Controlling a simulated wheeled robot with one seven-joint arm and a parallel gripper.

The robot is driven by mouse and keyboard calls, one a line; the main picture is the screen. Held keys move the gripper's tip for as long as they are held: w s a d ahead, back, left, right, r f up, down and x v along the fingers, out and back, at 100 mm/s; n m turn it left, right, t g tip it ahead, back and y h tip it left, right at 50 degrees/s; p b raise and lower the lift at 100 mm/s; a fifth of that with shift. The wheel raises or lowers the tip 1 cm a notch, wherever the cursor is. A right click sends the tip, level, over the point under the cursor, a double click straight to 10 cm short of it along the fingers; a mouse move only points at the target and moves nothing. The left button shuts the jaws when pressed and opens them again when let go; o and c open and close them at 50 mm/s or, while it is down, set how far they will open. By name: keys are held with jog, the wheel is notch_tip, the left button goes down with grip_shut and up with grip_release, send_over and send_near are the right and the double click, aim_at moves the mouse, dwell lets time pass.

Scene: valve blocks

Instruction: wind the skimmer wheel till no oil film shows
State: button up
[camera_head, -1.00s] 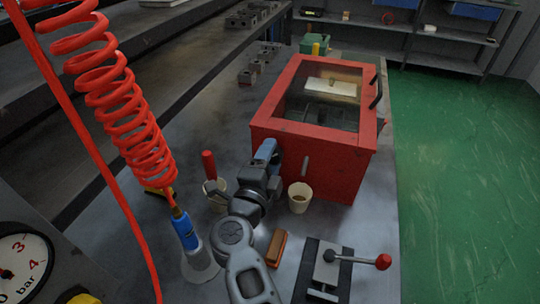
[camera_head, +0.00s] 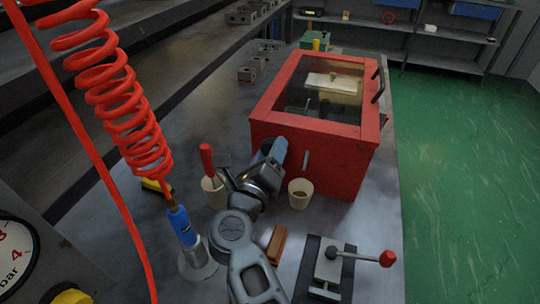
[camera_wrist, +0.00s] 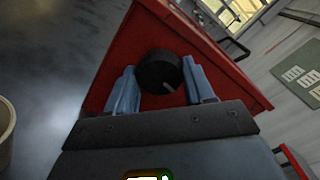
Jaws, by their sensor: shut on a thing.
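The skimmer wheel shows in the wrist view as a black round knob (camera_wrist: 160,72) with a pale pointer mark, on the side of the red tank (camera_head: 335,160). My gripper (camera_wrist: 163,88) has one blue finger on each side of the knob and is shut on it. In the head view my gripper (camera_head: 277,152) reaches the tank's left side, and my wrist hides the knob. The tank has a glazed top (camera_head: 312,102) with a pale plate (camera_head: 335,83) and dark parts under it. I cannot tell how much oil film is inside.
A cream cup (camera_head: 300,194) stands close right of my wrist; another cup (camera_head: 214,192) with a red-handled tool (camera_head: 206,160) stands left. A brown block (camera_head: 277,245) and a clamp with a red knob (camera_head: 387,258) are nearer. A red coiled hose (camera_head: 125,110) hangs at left.

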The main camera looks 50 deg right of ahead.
jog(key=shift+f+m+b, duration=0.2)
jog(key=shift+m+b, duration=1.55)
jog(key=shift+m, duration=2.95)
jog(key=o, duration=1)
jog(key=shift+r, duration=0.1)
jog(key=b+v, duration=0.1)
jog(key=v, duration=0.7)
jog(key=shift+b, duration=0.35)
